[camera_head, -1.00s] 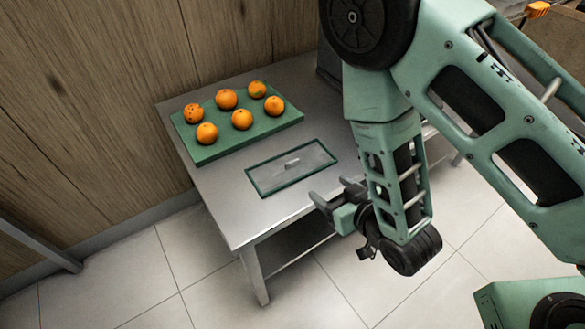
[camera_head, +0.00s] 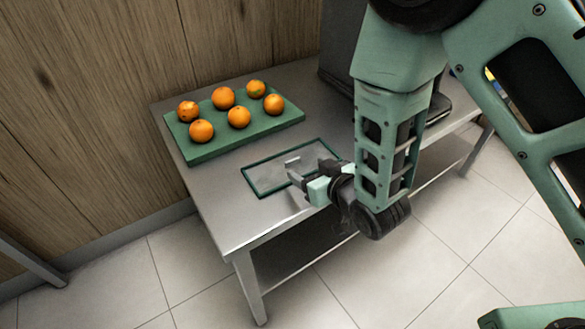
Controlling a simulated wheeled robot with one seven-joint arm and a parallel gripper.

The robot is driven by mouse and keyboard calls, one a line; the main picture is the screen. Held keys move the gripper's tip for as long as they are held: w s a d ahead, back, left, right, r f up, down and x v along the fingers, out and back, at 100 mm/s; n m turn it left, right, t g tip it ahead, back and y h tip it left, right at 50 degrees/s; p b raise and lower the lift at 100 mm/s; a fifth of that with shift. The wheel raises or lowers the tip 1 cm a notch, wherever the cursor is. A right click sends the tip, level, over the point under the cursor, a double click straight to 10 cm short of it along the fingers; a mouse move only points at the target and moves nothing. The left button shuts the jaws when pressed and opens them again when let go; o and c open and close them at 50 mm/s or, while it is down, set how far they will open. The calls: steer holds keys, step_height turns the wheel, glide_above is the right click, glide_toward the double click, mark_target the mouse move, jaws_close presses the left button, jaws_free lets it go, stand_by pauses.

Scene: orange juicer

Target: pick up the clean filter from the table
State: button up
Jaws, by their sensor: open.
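The clean filter (camera_head: 265,177) is a flat rectangular panel with a dark green frame and a greyish mesh. My gripper and wrist hide the filter's right front corner.
A green board (camera_head: 240,142) with several oranges (camera_head: 239,117) lies behind the filter on the table. A dark grey box-like object (camera_head: 342,50) stands at the table's back right, partly behind my arm. A wooden wall (camera_head: 90,110) borders the table's left and back.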

mark_target(293, 159)
steer(key=x, duration=0.7)
steer(key=shift+w+f, duration=0.1)
steer(key=shift+w, duration=0.1)
steer(key=c, duration=1.1)
